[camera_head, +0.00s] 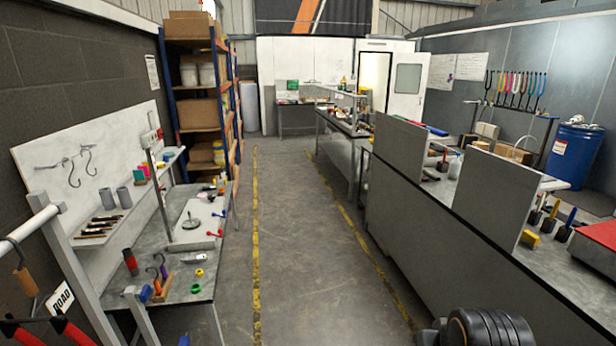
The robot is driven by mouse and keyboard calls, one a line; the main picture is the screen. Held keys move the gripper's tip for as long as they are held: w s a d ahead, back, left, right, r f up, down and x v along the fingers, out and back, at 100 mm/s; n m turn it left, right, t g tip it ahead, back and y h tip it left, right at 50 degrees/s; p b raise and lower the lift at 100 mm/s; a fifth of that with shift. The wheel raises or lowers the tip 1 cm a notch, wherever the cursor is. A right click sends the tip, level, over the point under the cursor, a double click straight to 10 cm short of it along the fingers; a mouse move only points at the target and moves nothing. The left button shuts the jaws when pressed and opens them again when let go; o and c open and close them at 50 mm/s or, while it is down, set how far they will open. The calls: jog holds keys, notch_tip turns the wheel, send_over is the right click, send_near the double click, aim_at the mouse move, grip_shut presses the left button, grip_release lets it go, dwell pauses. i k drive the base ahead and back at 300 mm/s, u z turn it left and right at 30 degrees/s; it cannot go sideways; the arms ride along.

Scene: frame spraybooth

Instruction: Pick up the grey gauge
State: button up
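On the left bench (185,289), a small light-grey object (194,258) lies near a yellow ring. A round grey disc with a thin upright stem (191,222) stands further back on the same bench. Either could be the grey gauge; both are too small to tell for sure. My gripper is not clearly seen. A black ribbed part at the bottom right edge seems to be my own arm, and no fingers show there.
A green ring (195,289), a yellow ring (199,272) and red and blue small items share the left bench. A rail with hanging tools (27,282) stands at the near left. The aisle floor (300,230) is clear. A long counter with panels (440,235) bounds the right.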

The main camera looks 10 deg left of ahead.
aim_at(202, 259)
jog(key=u, duration=0.1)
jog(key=i, duration=2.35)
jog(key=u, duration=0.8)
jog(key=i, duration=1.3)
jog(key=u, duration=1.9)
jog(key=i, duration=0.9)
jog(key=u, duration=0.65)
